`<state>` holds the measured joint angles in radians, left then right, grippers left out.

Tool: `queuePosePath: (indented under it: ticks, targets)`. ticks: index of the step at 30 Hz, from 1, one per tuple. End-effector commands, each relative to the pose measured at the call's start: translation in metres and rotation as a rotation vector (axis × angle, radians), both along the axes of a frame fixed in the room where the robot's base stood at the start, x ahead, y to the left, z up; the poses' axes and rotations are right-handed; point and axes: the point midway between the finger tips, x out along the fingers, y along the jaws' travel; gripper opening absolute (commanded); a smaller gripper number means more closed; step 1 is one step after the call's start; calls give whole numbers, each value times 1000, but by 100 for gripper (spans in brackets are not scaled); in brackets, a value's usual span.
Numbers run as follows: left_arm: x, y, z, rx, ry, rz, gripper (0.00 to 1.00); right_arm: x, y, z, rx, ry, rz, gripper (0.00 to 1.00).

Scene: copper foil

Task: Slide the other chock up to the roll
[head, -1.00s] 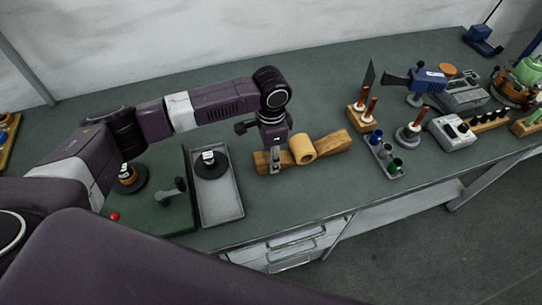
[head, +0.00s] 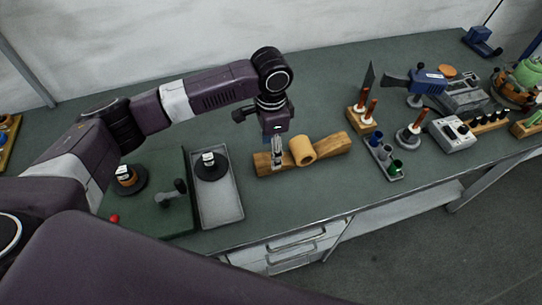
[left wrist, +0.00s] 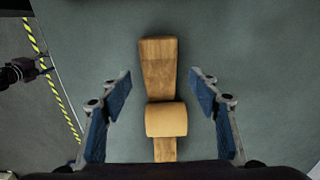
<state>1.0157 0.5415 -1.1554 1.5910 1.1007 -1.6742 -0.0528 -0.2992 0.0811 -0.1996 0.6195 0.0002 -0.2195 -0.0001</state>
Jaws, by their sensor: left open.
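A tan roll (head: 303,151) lies on the bench with a wooden chock on either side. The right chock (head: 334,145) lies against or very near the roll. The left chock (head: 263,161) is partly hidden by my left gripper (head: 278,163), which points down over it, just left of the roll. In the left wrist view, the open left gripper (left wrist: 160,92) has its blue-padded fingers apart on both sides of one chock (left wrist: 158,68), with clear gaps. The roll (left wrist: 166,120) sits just below that chock, and the other chock (left wrist: 165,150) shows beneath it.
A grey tray (head: 231,207) with a dark round item stands left of the chocks. A holder with colored vials (head: 386,157) and a wooden stand (head: 361,121) are to the right. The bench (head: 300,205) is bare in front of the chocks, up to its front edge.

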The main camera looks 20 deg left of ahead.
Motion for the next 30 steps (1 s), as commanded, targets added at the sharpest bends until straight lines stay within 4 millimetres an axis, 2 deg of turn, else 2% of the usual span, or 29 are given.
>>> queuePosePath:
  ticks: [1,6,12,30]
  targets:
    - [1,0,13,-1,-4,-2,56,0,0,0,1,0,0,53]
    - [0,0,46,-1,-3,-2,56,-1,1,0,1,0,0,53]
    - [0,0,68,0,0,-1,56,-1,1,0,1,0,0,53]
    - [0,0,72,0,1,-1,56,-1,1,0,1,1,0,53]
